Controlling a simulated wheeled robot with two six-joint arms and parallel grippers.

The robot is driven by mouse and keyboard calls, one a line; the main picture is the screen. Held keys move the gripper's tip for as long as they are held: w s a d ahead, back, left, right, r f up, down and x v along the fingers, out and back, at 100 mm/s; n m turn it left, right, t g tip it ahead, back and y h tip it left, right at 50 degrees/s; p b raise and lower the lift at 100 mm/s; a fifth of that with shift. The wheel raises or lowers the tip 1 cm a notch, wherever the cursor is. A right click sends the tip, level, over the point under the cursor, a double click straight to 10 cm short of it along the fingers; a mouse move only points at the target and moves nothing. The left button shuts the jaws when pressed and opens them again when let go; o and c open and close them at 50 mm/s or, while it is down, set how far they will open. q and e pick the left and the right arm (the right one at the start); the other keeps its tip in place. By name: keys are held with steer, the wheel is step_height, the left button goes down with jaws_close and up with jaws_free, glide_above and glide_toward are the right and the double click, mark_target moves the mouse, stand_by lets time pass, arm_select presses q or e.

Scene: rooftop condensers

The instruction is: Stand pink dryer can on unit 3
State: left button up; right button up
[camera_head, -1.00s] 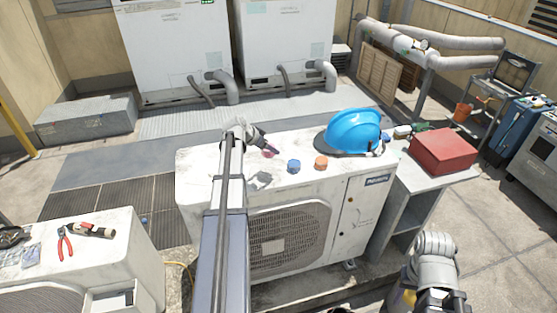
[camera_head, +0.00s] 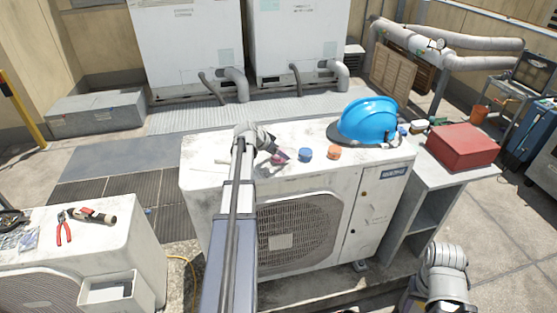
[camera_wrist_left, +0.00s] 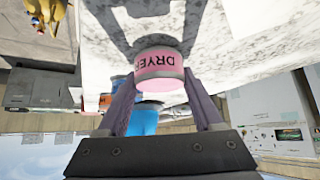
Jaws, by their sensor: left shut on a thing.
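The pink can (camera_wrist_left: 160,66), marked DRYER, is between the fingers of my left gripper (camera_wrist_left: 165,103) in the left wrist view. The left gripper (camera_head: 282,155) is shut on it over the top of the middle white condenser unit (camera_head: 225,170). In the head view the can (camera_head: 279,160) is mostly hidden by the gripper. Its end is at or very close to the unit top; I cannot tell whether it touches. My right arm is at the lower right; its fingers cannot be made out.
A blue can (camera_head: 305,154) and an orange can (camera_head: 334,152) stand just right of the left gripper. A blue hard hat (camera_head: 368,121) lies farther right. A red box (camera_head: 462,145) sits on the side stand. Red-handled pliers (camera_head: 63,228) lie on the left unit.

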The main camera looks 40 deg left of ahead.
arm_select(q)
steer(key=shift+f, duration=0.2)
steer(key=shift+f, duration=0.2)
steer(key=o, duration=1.4)
steer(key=shift+s+r+p, duration=0.2)
steer(key=shift+r+p, duration=0.25)
steer(key=shift+r, duration=0.1)
steer(key=p+v, duration=0.8)
steer(key=v, duration=0.3)
steer(key=shift+s, duration=0.15)
